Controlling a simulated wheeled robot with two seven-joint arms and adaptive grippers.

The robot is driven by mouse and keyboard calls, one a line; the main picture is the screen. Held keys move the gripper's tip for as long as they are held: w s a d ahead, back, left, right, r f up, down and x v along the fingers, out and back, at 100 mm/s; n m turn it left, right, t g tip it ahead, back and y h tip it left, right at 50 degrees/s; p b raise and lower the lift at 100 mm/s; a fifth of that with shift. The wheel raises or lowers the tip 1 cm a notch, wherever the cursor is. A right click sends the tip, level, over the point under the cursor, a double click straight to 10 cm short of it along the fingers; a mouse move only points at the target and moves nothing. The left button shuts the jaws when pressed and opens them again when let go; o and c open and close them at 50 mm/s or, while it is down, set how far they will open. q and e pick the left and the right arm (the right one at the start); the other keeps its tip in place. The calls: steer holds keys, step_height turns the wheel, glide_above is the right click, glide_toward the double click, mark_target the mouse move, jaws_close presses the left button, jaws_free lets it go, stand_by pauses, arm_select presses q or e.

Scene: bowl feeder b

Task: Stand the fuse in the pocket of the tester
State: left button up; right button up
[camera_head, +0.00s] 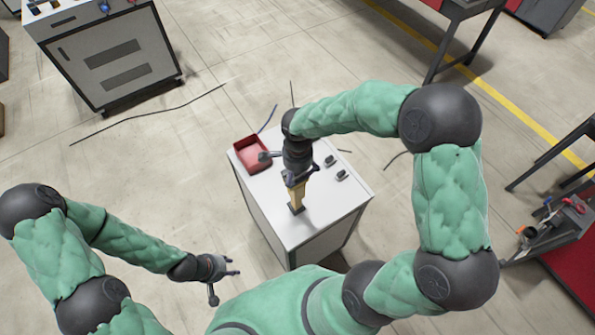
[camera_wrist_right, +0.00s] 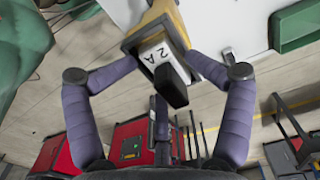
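The tester looks like a yellow upright holder (camera_head: 297,190) near the front of the white cabinet. In the right wrist view the yellow holder (camera_wrist_right: 172,22) frames the fuse (camera_wrist_right: 158,52), a white block marked "2A" with a black end (camera_wrist_right: 172,92) towards the camera. The fuse lines up with the holder's opening; how deep it sits is hidden. My right gripper (camera_wrist_right: 165,62) has its fingertips on either side of the fuse; whether both touch it is unclear. In the head view the right gripper (camera_head: 298,178) is directly above the holder. My left gripper (camera_head: 233,266) is open and empty, left of the cabinet.
A red tray (camera_head: 240,146) stands at the cabinet's back left. Two small dark items (camera_head: 342,175) lie on the right of the white top (camera_head: 335,198). The green arm passes over the back right. Floor around the cabinet is mostly clear, with some cables.

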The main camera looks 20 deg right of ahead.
steer(key=shift+s, duration=0.25)
steer(key=shift+w+r+p, duration=0.1)
steer(key=shift+r+p, duration=0.3)
steer(key=shift+p, duration=0.1)
step_height(320, 180, up, 13)
steer(key=p, duration=0.1)
steer(key=shift+w+f, duration=0.15)
